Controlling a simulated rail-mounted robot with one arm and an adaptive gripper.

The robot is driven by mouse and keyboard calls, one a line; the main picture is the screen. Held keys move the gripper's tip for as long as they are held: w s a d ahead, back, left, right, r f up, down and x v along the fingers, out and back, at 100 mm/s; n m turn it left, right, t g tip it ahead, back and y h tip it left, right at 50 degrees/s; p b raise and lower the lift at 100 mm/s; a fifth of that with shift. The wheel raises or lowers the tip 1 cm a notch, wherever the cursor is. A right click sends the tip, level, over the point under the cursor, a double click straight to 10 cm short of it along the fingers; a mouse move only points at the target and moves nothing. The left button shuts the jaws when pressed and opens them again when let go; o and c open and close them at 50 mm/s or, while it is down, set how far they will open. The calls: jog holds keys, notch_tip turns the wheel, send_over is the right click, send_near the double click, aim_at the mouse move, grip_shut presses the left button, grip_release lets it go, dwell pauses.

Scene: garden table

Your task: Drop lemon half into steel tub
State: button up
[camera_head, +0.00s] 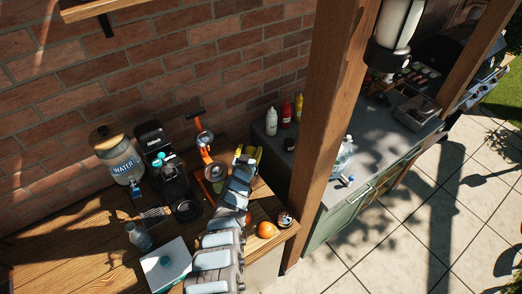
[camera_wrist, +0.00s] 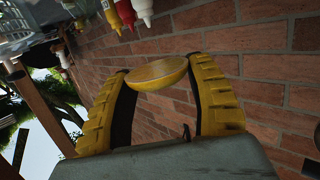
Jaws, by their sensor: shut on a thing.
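My gripper (camera_head: 247,155) has yellow fingers and is raised over the back of the wooden table in the head view, near the brick wall. In the wrist view my gripper (camera_wrist: 158,72) is shut on a yellow lemon half (camera_wrist: 158,74), held between the fingertips. The lemon half cannot be made out clearly in the head view. A grey metal container (camera_head: 416,110), which looks like the steel tub, stands on the grey counter at the right, beyond the wooden post. It is well apart from my gripper, and its inside is hard to see.
A wooden post (camera_head: 334,100) stands between table and counter. White (camera_head: 271,122), red (camera_head: 286,113) and yellow bottles and a clear jug (camera_head: 343,155) stand on the counter. An orange juicer (camera_head: 203,147), a water dispenser (camera_head: 120,160) and an orange (camera_head: 267,230) are on the table.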

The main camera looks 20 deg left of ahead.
notch_tip(320, 180, down, 6)
jog(key=b, duration=0.6)
jog(key=shift+r, duration=0.1)
jog(key=o, duration=1.2)
jog(key=shift+s, duration=0.1)
